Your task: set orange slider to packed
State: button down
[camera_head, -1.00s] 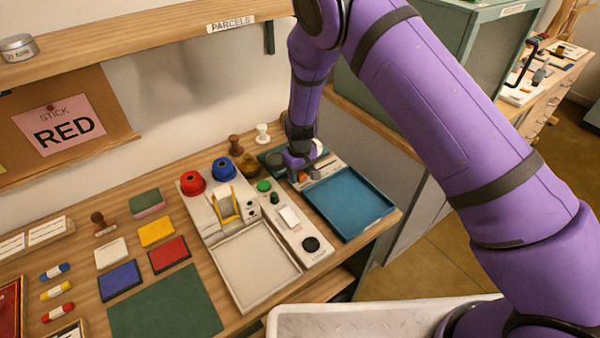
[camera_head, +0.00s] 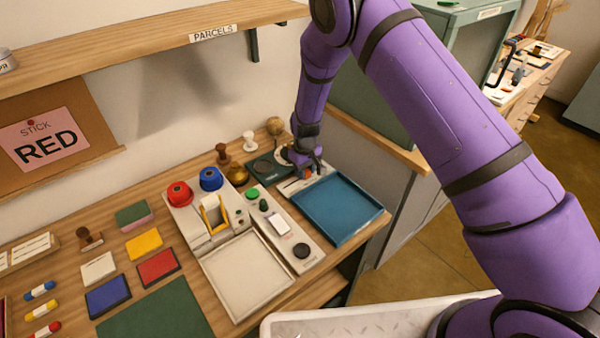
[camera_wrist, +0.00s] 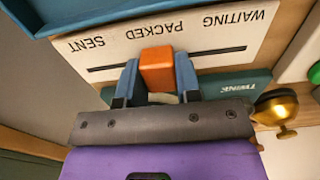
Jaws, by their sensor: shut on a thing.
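The orange slider (camera_wrist: 157,68) is a small block in the dark slot of a white label strip (camera_wrist: 215,35). The strip reads WAITING, PACKED and SENT, upside down in the wrist view. The slider stands level with the word PACKED, in the middle. My gripper (camera_wrist: 158,80) is shut on it, with one blue-grey finger on each side. In the head view, my gripper (camera_head: 308,167) is at the strip behind the blue tray (camera_head: 345,232), and the slider (camera_head: 307,172) is mostly hidden by it.
The blue tray is empty. A green cabinet (camera_head: 375,110) stands behind the arm.

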jog(key=c, duration=0.8)
grip_release()
notch_tip(320, 180, up, 11)
jog(key=s+d+r+m+t, duration=0.1)
jog(key=s+d+r, duration=0.35)
jog(key=r, duration=0.55)
jog(key=s+d+r+m+y, duration=0.1)
jog(key=s+d+r, duration=0.35)
jog(key=r, duration=0.45)
jog(key=s+d+r+m+t, duration=0.1)
jog(key=s+d+r, duration=0.35)
jog(key=r, duration=0.55)
jog(key=s+d+r+m+t, duration=0.1)
jog(key=s+d+r, duration=0.3)
jog(key=s, duration=0.8)
jog(key=s+d+r+m+t+h, duration=0.1)
jog(key=s+d, duration=0.5)
jog(key=s, duration=0.6)
notch_tip(320, 180, up, 3)
jog(key=shift+s+d+f+m+t, duration=0.15)
jog(key=shift+s+m+t, duration=0.2)
jog(key=shift+m+t, duration=0.4)
